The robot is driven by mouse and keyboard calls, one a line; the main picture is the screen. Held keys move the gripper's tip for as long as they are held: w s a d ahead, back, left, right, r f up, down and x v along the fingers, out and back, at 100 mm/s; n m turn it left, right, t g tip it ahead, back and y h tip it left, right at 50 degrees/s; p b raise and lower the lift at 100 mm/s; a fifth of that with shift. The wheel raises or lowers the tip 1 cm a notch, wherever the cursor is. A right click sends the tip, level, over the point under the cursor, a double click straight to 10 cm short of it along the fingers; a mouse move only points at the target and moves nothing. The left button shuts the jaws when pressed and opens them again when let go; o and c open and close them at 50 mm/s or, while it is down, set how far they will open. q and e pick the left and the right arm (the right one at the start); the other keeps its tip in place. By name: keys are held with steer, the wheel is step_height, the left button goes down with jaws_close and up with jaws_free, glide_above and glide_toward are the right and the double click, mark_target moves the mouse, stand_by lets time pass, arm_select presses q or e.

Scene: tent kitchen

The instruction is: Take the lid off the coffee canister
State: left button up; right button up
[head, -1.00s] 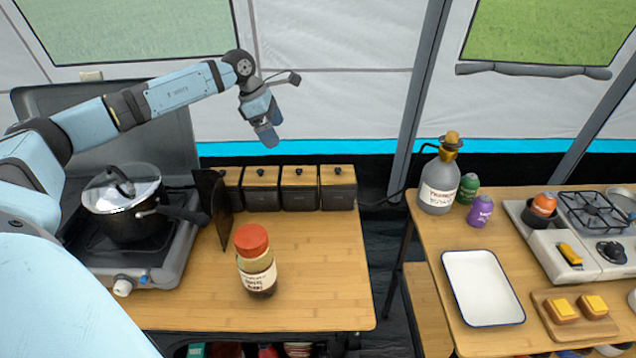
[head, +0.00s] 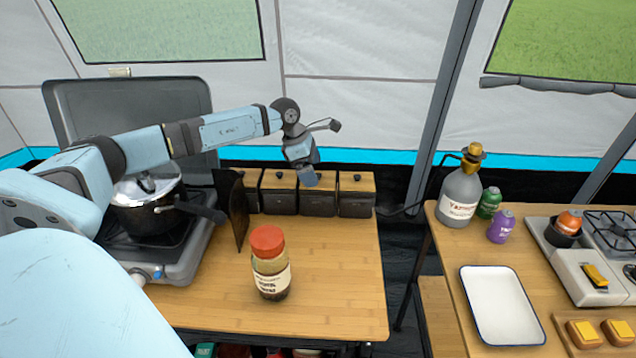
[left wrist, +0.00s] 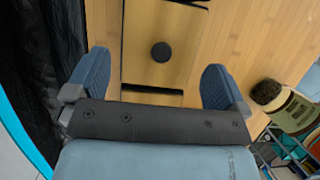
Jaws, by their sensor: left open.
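A row of dark canisters with wooden lids and black knobs stands at the back of the left table; their labels are too small to read. My left gripper (head: 310,180) is open and points down over the third canister from the left (head: 318,204), hiding much of its lid. In the left wrist view a wooden lid (left wrist: 150,72) with a round black knob (left wrist: 161,52) lies between the two spread fingers (left wrist: 155,88), and nothing is held. The lid appears to be seated. My right gripper is not in view.
A red-capped jar (head: 270,262) stands in front on the table (head: 340,285); the jar also shows at right in the left wrist view (left wrist: 295,112). A dark upright board (head: 232,207) is left of the canisters, beside a stove with a pot (head: 147,208). The table's front right is clear.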

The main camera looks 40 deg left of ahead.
mark_target(317, 174)
arm_select(q)
steer(key=x, duration=0.3)
steer(key=shift+w+d+f, duration=0.1)
steer(key=shift+d+f, duration=0.05)
steer(key=shift+f, duration=0.15)
steer(key=c, duration=0.6)
steer(key=shift+r, duration=0.2)
